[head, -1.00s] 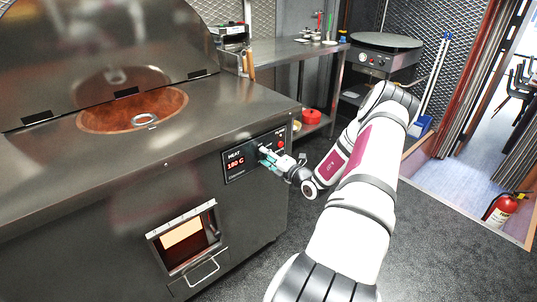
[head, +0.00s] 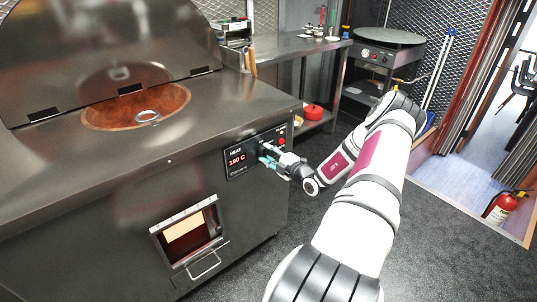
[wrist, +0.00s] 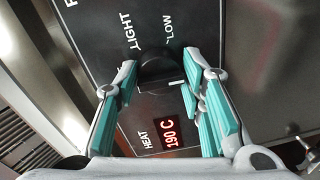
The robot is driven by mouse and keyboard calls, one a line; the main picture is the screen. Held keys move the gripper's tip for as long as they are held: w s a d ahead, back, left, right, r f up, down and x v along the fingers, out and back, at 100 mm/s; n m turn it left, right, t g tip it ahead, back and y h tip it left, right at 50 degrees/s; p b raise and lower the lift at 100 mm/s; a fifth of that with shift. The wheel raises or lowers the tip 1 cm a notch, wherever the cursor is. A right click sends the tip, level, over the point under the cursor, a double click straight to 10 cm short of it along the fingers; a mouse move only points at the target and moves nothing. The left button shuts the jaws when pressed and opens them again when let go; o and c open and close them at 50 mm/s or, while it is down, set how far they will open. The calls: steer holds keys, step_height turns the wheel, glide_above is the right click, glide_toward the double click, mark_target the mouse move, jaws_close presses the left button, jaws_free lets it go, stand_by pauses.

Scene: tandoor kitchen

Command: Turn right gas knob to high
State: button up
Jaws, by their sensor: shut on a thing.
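The black round gas knob (wrist: 157,69) sits on the dark control panel of the steel tandoor, with the words LIGHT and LOW printed around it in the wrist view. A short white mark shows near its lower right edge. My gripper (wrist: 160,80), with teal finger pads, is shut on the knob, one finger on each side. In the head view my gripper (head: 267,156) is at the front panel (head: 232,173) and covers the knob. The red heat display (wrist: 171,131) reads 190 C in the wrist view.
A red button (head: 282,141) is on the panel just right of my gripper. The tandoor's open oven mouth (head: 140,104) is above left, and a lit window (head: 187,231) with a handle is below left. A steel side table (head: 290,46) stands behind.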

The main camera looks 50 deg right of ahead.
steer(key=shift+w+r, duration=0.1)
steer(key=shift+r, duration=0.05)
steer(key=shift+c, duration=0.2)
steer(key=o, duration=1.2)
steer(key=shift+c, duration=0.2)
steer(key=f+v, duration=0.1)
steer(key=v, duration=1.1)
steer(key=shift+r, duration=0.4)
